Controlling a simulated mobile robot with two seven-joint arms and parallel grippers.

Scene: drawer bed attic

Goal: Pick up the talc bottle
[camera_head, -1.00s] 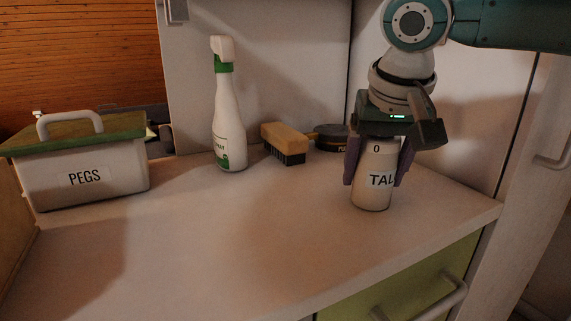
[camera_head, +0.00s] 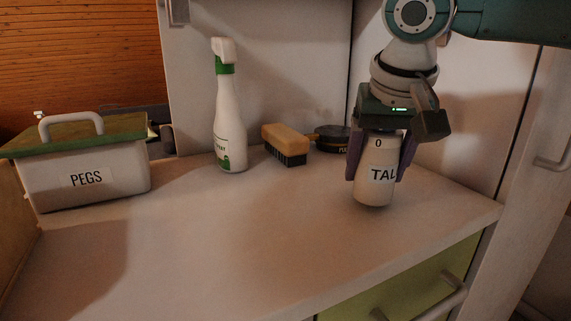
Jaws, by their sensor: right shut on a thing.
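The talc bottle (camera_head: 374,190) is a white cylinder with a "TAL" label, near the right end of the white counter. My right gripper (camera_head: 378,172) comes down from above and is shut on it, with a purple finger on each side. The bottle tilts slightly, and its base looks just clear of the counter. The gripper hides the bottle's top. My left gripper is not in view.
A white spray bottle (camera_head: 229,125), a wooden brush (camera_head: 286,146) and a dark round tin (camera_head: 331,133) stand along the back. A PEGS box (camera_head: 85,183) is at left. The counter's (camera_head: 215,240) front is clear. A green drawer (camera_head: 415,285) is below.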

